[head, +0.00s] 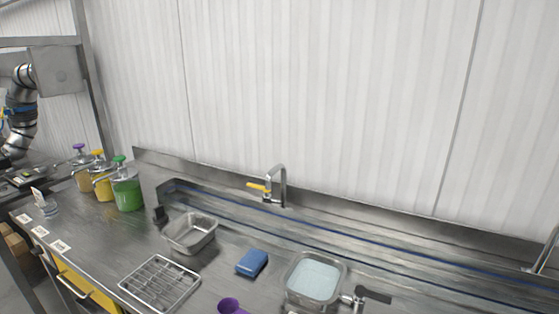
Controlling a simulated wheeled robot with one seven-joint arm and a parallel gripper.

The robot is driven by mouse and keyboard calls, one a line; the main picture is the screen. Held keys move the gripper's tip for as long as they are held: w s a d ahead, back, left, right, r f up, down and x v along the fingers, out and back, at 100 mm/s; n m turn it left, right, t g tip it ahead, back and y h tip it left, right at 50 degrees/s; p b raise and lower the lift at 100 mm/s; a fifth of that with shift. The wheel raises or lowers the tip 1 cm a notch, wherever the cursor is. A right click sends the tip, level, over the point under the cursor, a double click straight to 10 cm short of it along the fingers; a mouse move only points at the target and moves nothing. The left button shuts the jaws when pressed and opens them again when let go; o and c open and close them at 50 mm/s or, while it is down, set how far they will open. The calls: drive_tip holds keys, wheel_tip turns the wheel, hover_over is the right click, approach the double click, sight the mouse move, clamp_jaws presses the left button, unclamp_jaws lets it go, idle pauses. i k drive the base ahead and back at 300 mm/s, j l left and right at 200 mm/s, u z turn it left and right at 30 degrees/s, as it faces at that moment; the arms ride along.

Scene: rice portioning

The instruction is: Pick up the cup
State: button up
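A purple cup-like object (231,306) is at the bottom edge of the head view, partly cut off by the frame. I cannot tell whether it is a cup or a scoop. A small clear container (49,208) stands at the far left of the steel counter, near the labels. It is too small to tell whether it is a cup. My gripper is not in view, so its state and its distance from these things do not show.
The steel counter (95,235) carries a wire rack (160,283), a metal pan (190,233), a blue sponge (252,262) and a white-filled tray (313,279). A black-and-silver fitting (372,295) sits beside the tray. A faucet (281,186) and pump jars (127,190) stand behind.

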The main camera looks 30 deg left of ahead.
sight(48, 207)
drive_tip(key=u, duration=2.55)
drive_tip(key=i+j, duration=0.85)
drive_tip(key=i, duration=0.3)
drive_tip(key=i+j+z, duration=0.15)
drive_tip(key=i+j, duration=0.65)
drive_tip(key=i, duration=0.35)
drive_tip(key=i+j, duration=1)
drive_tip(key=i+l, duration=0.6)
drive_tip(key=l, duration=0.25)
drive_tip(key=z, duration=0.05)
